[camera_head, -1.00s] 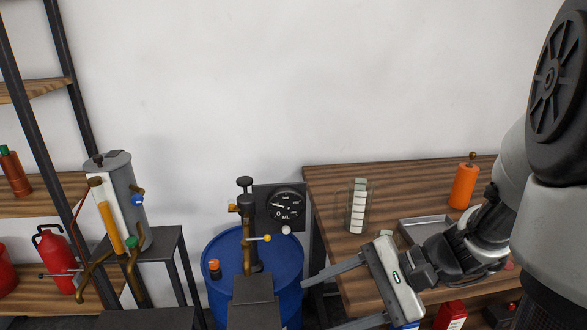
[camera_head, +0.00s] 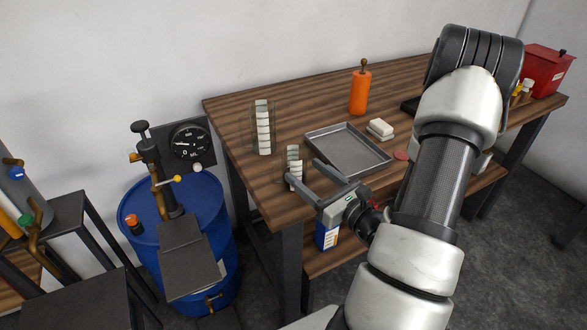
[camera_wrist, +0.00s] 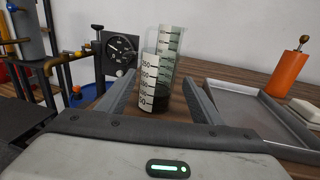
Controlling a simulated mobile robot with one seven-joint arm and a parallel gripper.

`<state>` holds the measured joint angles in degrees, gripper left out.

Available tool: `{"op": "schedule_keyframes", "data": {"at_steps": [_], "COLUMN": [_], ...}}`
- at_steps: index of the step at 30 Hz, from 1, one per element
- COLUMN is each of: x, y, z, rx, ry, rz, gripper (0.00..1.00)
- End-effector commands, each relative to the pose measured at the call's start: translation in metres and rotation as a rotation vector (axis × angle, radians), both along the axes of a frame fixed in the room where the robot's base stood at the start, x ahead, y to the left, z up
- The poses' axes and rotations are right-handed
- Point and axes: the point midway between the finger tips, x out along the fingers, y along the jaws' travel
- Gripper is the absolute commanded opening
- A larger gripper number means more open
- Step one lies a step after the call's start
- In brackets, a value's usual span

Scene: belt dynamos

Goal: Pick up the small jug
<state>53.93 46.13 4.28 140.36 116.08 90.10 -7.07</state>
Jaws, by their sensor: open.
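The small jug (camera_head: 294,156) is a clear cylinder with a pale graduated scale. It stands upright near the front left corner of the wooden table. In the wrist view the small jug (camera_wrist: 150,82) shows numbers on its scale and a dark lower part. It lies between the lines of the two fingers, near the tips. My gripper (camera_head: 303,171) is open, reaching over the table's front edge, with its fingertips close to the jug. In the wrist view my gripper (camera_wrist: 157,80) shows a finger on each side; contact cannot be told.
A taller graduated jug (camera_head: 264,130) stands just behind the small one. A metal tray (camera_head: 350,150) lies close to the right, with an orange cylinder (camera_head: 360,92) and white blocks (camera_head: 380,129) beyond. A blue barrel (camera_head: 205,200) with a gauge (camera_head: 190,142) stands left.

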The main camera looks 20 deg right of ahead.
Motion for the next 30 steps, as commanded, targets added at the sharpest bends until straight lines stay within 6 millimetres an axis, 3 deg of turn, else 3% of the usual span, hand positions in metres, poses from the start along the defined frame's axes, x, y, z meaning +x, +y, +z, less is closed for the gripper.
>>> {"op": "schedule_keyframes", "data": {"at_steps": [4,13,21,30], "x": [0.027,0.050,0.086,0.091], "y": [0.007,0.014,0.024,0.025], "z": [0.000,-0.001,-0.003,-0.003], "rx": [-0.002,0.000,-0.002,-0.001], "ry": [0.000,0.001,0.000,0.001], "rz": [0.003,0.003,0.003,0.001], "gripper": [0.60,0.60,0.60,0.60]}}
